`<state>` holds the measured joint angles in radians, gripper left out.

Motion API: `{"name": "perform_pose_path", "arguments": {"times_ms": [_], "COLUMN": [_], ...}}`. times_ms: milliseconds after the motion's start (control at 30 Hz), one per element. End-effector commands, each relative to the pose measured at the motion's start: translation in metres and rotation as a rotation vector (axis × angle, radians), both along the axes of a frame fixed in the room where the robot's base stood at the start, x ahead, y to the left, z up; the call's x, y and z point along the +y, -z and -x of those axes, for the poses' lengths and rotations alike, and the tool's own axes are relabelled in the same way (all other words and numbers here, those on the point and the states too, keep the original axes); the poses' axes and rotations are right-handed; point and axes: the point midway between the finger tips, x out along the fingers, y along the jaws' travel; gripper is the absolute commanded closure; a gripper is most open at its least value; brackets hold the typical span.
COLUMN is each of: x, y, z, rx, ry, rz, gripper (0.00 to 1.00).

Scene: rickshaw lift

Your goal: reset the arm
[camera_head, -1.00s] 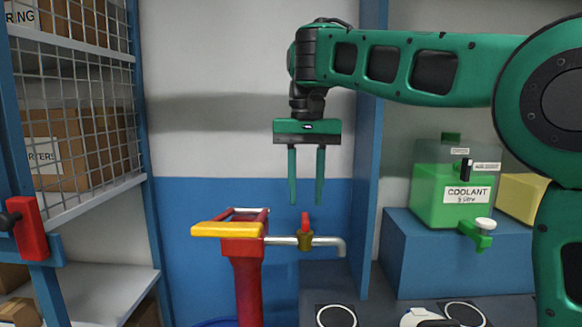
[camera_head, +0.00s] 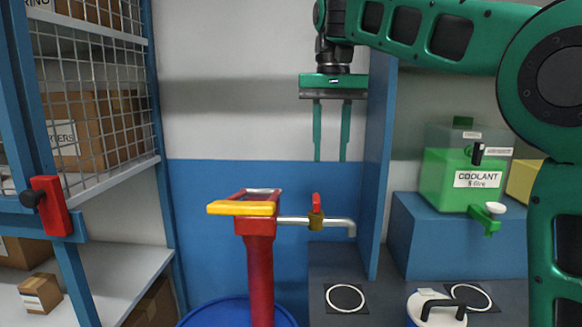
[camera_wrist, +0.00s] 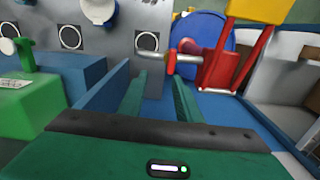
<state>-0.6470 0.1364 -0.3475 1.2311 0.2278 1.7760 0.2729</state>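My green arm reaches in from the right in the head view. My gripper (camera_head: 331,158) points straight down, its two long green fingers apart with nothing between them. It hangs above the red-handled tap (camera_head: 316,205) and its metal spout, with a clear gap. In the wrist view the two fingers (camera_wrist: 158,90) also stand apart and empty. The red pump (camera_head: 260,270) with a yellow handle (camera_head: 242,208) stands to the left of the tap.
A green coolant tank (camera_head: 455,180) sits on a blue block at right. A blue upright panel (camera_head: 378,170) stands close right of my gripper. A mesh-fronted shelf (camera_head: 95,130) with boxes is at left. A white lidded container (camera_head: 436,310) stands at the lower right.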

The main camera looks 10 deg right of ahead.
Motion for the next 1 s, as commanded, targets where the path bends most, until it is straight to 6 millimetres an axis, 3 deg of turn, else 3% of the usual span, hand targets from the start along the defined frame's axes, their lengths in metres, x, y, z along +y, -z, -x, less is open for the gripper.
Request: {"name": "perform_pose_path", "arguments": {"times_ms": [200,333,467,600,800,1000], "x": [-0.099,-0.143,-0.186,-0.228,-0.259,-0.266], "y": [0.048,0.079,0.11,0.155,0.221,0.276], "z": [0.023,0.043,0.081,0.132,0.209,0.274], "rx": [0.011,0.01,0.012,0.013,0.011,0.008], "ry": [0.095,0.137,0.183,0.234,0.296,0.343], "rz": [-0.006,-0.006,0.003,0.0,-0.003,-0.005], "gripper": [0.69,0.69,0.69,0.69,0.69,0.69]}}
